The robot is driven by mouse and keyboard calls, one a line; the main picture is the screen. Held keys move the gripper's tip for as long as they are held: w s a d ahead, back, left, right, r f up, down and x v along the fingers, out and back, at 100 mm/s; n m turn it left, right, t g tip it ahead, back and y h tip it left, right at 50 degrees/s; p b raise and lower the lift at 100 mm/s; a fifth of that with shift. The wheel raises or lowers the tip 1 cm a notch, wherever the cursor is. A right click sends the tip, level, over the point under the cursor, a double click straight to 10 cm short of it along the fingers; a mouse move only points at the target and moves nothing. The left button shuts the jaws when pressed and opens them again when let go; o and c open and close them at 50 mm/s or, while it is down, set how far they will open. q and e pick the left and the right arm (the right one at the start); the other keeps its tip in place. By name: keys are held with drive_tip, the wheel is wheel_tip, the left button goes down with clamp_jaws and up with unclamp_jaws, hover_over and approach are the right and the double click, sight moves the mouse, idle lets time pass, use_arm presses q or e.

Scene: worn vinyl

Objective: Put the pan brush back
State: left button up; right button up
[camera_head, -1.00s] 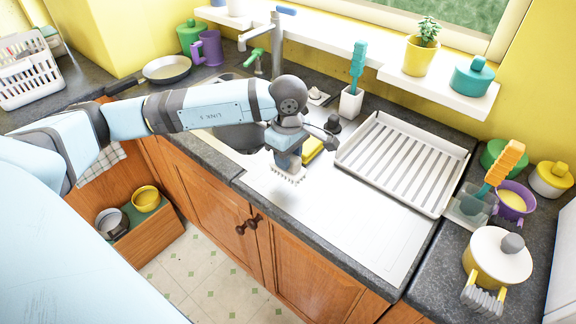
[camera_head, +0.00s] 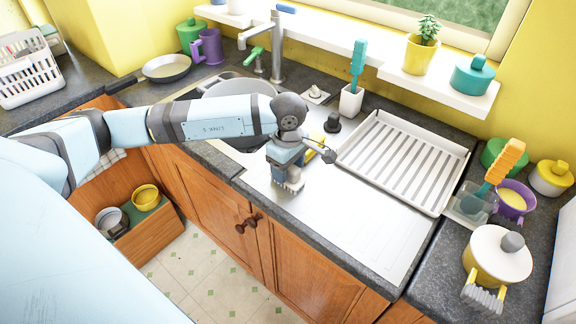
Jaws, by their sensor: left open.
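My left gripper (camera_head: 288,178) is open, pointing down low over the steel drainer (camera_head: 350,222) beside the sink. A pale ribbed or bristled piece shows at its lower end; I cannot tell whether this is a brush or part of the fingers. A teal-handled brush (camera_head: 357,62) stands upright in a white holder (camera_head: 351,102) below the window sill, apart from the gripper. An orange-handled utensil (camera_head: 500,165) leans in a clear container (camera_head: 472,205) at the right; its lower end is unclear. My right gripper is not in view.
A yellow object (camera_head: 315,152) is partly hidden behind the left gripper. A white dish rack (camera_head: 400,165) lies to its right, and a tall tap (camera_head: 276,50) stands behind the sink. A white-lidded pot (camera_head: 497,254) is at front right. The steel in front of the rack is clear.

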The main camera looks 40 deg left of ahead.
use_arm(q)
wheel_tip(320, 180, up, 12)
drive_tip(key=shift+r+b, duration=0.2)
drive_tip(key=shift+b, duration=0.25)
idle(0.4)
